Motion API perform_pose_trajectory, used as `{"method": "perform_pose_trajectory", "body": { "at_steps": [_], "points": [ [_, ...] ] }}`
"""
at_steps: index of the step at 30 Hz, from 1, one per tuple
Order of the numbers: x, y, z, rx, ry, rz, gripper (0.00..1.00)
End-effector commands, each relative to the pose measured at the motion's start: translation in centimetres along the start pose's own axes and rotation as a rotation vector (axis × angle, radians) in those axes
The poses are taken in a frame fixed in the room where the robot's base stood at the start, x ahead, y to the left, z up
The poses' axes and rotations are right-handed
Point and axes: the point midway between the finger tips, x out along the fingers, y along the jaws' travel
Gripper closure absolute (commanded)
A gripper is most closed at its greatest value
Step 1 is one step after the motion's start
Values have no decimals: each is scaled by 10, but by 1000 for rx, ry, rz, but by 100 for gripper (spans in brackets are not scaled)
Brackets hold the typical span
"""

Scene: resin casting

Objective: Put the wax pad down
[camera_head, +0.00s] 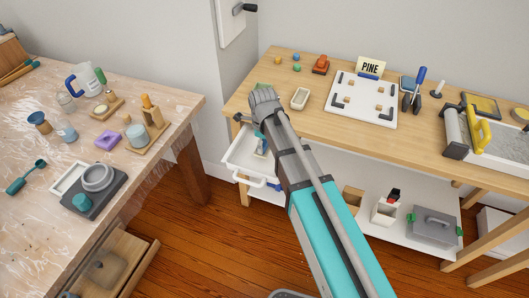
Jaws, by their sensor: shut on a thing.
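My gripper (240,118) is at the far end of my arm, above the left front corner of the wooden workbench and the open drawer. My wrist hides most of its fingers. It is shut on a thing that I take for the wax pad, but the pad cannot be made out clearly. A small green patch (261,86) shows just behind my wrist; I cannot tell whether it is held or lies on the bench.
The bench (305,118) carries a cream tray (300,98), a white board (362,99), a PINE sign (370,67) and a blue-handled tool (418,88). The white drawer (240,158) stands open below my gripper. A plastic-covered table (130,180) with cups stands at left.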

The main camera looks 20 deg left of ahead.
Motion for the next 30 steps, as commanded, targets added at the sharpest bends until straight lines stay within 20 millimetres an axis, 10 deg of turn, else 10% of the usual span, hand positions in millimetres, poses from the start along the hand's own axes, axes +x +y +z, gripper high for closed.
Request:
{"method": "perform_pose_trajectory", "body": {
  "at_steps": [30],
  "points": [
    [40,-2,8,-1,0,0,75]
  ]
}}
